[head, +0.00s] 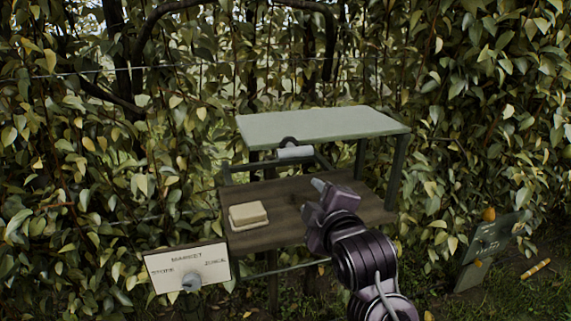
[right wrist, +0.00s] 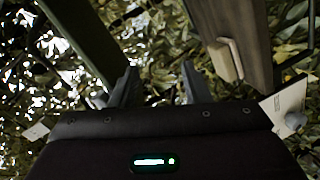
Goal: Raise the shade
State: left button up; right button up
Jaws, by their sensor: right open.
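The shade (head: 320,126) is a flat pale grey-green panel above a small wooden stand (head: 290,240). It lies nearly level, slightly tilted in the picture. A light cylindrical grip (head: 295,152) on a dark bracket shows under its front edge. My right gripper (head: 320,187) is in front of the stand's right half, lower than the shade and apart from the grip. In the right wrist view its two fingers (right wrist: 158,85) are spread with nothing between them. A dark green slab, probably the shade (right wrist: 80,45), shows at left there. My left gripper is not in view.
A cream block (head: 249,216) lies on the stand's top, left of my gripper; it also shows in the right wrist view (right wrist: 224,60). A white sign with a knob (head: 186,268) is at front left. A dark sign (head: 486,245) stands right. Leafy hedge surrounds the stand.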

aim_at(296, 155)
jog(key=s+r+n, duration=0.1)
jog(key=r, duration=0.1)
jog(key=a+r+n+t+y, duration=0.1)
jog(key=r, duration=0.2)
jog(key=s+a+r, duration=0.1)
jog(key=r, duration=0.2)
jog(key=shift+s+r+n+t, duration=0.1)
jog(key=shift+s+n+t, duration=0.25)
jog(key=shift+n+t, duration=0.05)
jog(key=shift+w+a+r, duration=0.1)
jog(key=shift+w+r, duration=0.05)
jog(key=shift+r, duration=0.05)
jog(key=p+x, duration=0.2)
jog(key=x, duration=0.4)
jog(key=shift+w+a+f+p, duration=0.1)
jog(key=shift+w+f+p, duration=0.1)
jog(key=shift+p, duration=0.1)
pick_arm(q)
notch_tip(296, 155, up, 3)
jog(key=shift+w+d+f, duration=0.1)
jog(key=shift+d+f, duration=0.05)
pick_arm(e)
jog(key=shift+w, duration=0.3)
jog(key=shift+c, duration=0.4)
jog(key=shift+a, duration=0.1)
grip_shut()
